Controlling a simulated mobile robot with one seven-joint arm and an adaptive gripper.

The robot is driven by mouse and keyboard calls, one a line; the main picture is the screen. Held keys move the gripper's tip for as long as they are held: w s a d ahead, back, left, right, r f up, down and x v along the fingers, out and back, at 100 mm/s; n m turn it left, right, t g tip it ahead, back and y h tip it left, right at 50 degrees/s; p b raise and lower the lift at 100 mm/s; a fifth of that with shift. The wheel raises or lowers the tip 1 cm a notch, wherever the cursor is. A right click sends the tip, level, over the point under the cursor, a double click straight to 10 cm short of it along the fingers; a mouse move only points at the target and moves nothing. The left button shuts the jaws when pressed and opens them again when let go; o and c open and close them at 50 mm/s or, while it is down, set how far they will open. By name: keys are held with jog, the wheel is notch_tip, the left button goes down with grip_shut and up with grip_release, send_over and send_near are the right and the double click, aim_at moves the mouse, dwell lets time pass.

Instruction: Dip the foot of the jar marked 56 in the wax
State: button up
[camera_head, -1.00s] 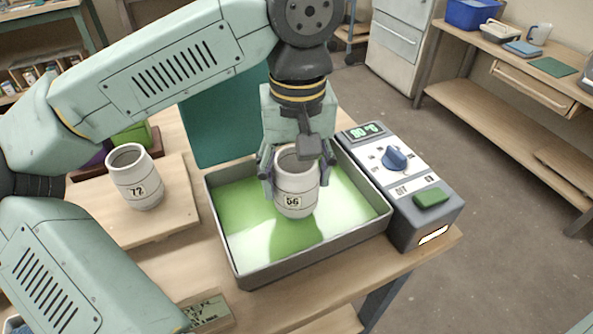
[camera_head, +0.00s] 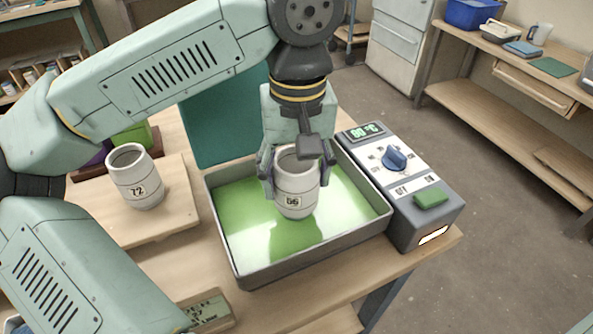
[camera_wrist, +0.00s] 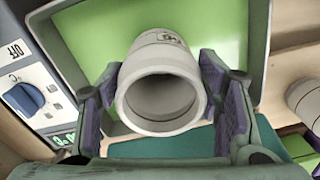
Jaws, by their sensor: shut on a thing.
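The jar marked 56 (camera_head: 295,190) is white with ring lines and stands upright over the tray of green wax (camera_head: 240,265). My gripper (camera_head: 295,172) is shut on it, one finger on each side. The jar's foot is at or just above the wax; I cannot tell whether it touches. In the wrist view the jar (camera_wrist: 162,90) shows its open mouth between the purple finger pads of my gripper (camera_wrist: 165,105). The wax (camera_wrist: 215,30) lies behind it.
A jar marked 72 (camera_head: 136,178) stands on a wooden board (camera_head: 170,220) to the left. A control box (camera_head: 405,185) with a blue knob and a green readout, seemingly 90 °C, adjoins the tray on the right.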

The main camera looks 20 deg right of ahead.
jog(key=shift+r, duration=0.15)
notch_tip(320, 180, up, 7)
jog(key=p, duration=0.5)
jog(key=shift+r, duration=0.2)
